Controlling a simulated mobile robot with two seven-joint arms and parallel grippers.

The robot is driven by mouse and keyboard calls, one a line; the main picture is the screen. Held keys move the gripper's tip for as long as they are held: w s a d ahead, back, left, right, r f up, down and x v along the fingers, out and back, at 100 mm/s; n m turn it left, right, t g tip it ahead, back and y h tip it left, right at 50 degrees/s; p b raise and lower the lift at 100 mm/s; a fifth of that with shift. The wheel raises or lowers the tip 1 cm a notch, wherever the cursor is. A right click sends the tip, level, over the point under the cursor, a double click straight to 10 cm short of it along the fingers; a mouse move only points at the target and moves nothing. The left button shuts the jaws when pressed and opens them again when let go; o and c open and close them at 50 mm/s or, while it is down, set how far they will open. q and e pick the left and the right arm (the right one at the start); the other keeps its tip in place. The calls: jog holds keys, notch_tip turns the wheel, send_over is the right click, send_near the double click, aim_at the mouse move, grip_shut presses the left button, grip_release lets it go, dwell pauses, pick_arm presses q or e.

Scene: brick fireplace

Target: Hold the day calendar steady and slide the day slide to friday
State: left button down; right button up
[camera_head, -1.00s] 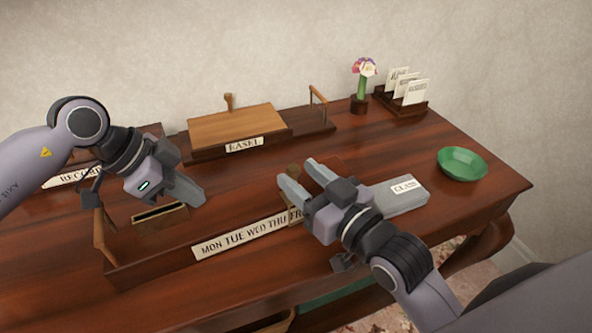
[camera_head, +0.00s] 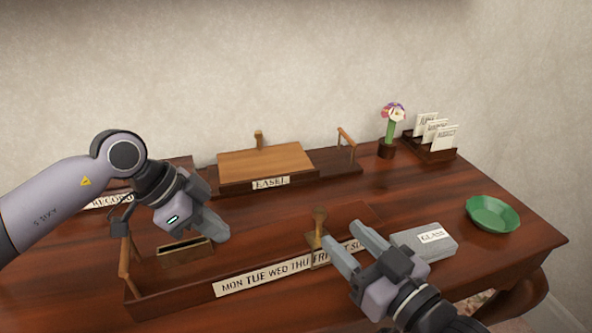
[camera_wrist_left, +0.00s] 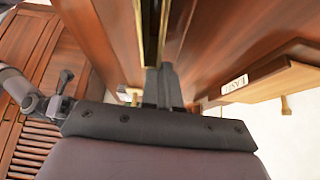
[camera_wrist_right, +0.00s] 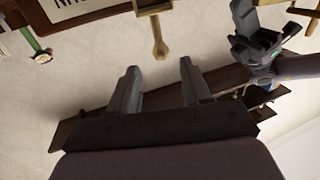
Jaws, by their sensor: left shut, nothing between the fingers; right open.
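The day calendar (camera_head: 165,299) is a long dark wooden tray with an upright post at its left end and a white strip of day names (camera_head: 262,276) along its front. The day slide (camera_head: 319,240), a brass-coloured frame with an upright knob, sits at about FRI; exact alignment is unclear. It shows in the right wrist view (camera_wrist_right: 158,35), ahead of the fingers. My right gripper (camera_head: 350,240) is open and empty, just right of the slide, apart from it.
A grey box labelled GLASS (camera_head: 425,243) lies just right of my right gripper. A green bowl (camera_head: 492,214) is at the right. The EASEL board (camera_head: 265,163), flower (camera_head: 390,128) and card holder (camera_head: 432,150) line the back. The table between bowl and holder is clear.

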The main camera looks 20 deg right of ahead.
notch_tip(320, 180, up, 5)
jog(key=p, duration=0.5)
dwell(0.3)
